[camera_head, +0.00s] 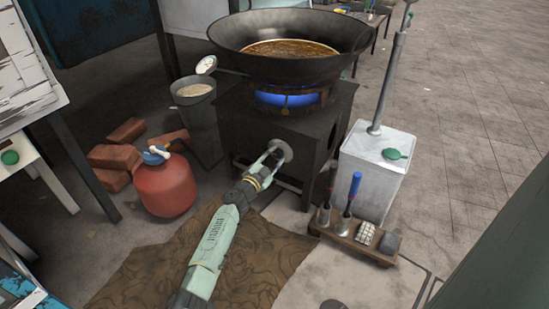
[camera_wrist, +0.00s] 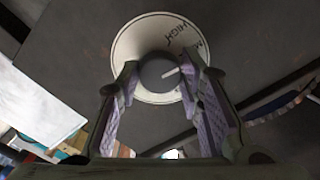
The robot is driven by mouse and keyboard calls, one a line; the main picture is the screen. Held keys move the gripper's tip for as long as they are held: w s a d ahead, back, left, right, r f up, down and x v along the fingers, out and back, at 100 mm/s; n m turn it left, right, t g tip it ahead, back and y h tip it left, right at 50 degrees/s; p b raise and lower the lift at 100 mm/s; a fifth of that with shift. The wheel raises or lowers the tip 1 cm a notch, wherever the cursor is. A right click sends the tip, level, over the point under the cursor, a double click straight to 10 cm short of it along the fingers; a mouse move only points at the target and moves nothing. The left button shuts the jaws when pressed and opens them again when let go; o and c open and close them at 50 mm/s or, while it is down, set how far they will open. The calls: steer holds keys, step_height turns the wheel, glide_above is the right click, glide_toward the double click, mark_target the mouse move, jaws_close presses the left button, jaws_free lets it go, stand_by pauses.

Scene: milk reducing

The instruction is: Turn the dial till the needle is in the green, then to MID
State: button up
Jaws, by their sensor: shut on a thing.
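The dial is a dark round knob (camera_wrist: 158,82) on a white plate (camera_wrist: 128,44) at the front of the black stove (camera_head: 310,135). The plate shows "HIGH" and part of a word starting with M; other marks are hidden. A pale pointer line on the knob points right and slightly up. My gripper (camera_head: 270,155) is shut on the knob, one finger on each side, as the wrist view shows. A small round white-faced gauge (camera_head: 206,65) sits at the wok's left rim; its needle is too small to read.
A wok (camera_head: 230,38) of brown liquid stands over a blue flame (camera_head: 287,98). A red gas cylinder (camera_head: 165,188) and bricks (camera_head: 110,157) are at left. A white canister (camera_head: 375,165) and a wooden tool rack (camera_head: 345,236) stand close at right.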

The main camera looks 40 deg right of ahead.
stand_by(0.4)
steer(key=o, duration=1.2)
steer(key=shift+c, duration=0.2)
steer(key=v, duration=0.7)
steer(key=shift+a, duration=0.25)
steer(key=shift+s, duration=0.1)
